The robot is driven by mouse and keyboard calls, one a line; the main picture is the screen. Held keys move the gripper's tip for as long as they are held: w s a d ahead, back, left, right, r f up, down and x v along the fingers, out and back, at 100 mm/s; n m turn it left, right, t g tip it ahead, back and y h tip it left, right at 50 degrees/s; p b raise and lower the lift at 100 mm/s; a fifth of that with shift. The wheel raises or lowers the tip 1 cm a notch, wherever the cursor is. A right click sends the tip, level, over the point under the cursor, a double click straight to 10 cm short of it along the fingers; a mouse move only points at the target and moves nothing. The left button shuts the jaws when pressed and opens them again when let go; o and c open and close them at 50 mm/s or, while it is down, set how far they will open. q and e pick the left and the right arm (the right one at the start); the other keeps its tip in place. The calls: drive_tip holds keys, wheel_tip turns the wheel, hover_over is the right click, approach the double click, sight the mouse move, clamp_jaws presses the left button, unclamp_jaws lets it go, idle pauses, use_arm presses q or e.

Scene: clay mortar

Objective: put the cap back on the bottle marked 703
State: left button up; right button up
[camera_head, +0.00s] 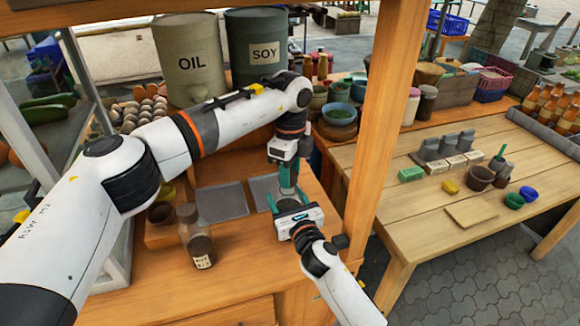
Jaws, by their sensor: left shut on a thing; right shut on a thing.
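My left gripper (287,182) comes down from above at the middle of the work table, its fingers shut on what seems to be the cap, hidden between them. My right gripper (287,202) reaches in from the lower right just below it, shut on what seems to be a bottle (288,205), of which only a small brownish part shows. The two grippers are very close; I cannot tell whether cap and bottle touch. Another glass bottle (197,240) with dark contents, a brown top and a pale label stands upright to the left. No label is readable as 703.
Two grey mats (221,202) lie on the table. Behind stand an OIL drum (190,62) and a SOY drum (257,50). A wooden post (378,110) rises close to the right of the grippers. A small brown pot (160,213) stands at the left.

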use_arm(q)
drive_tip(key=shift+f, duration=0.35)
drive_tip(key=shift+f, duration=0.6)
idle(0.3)
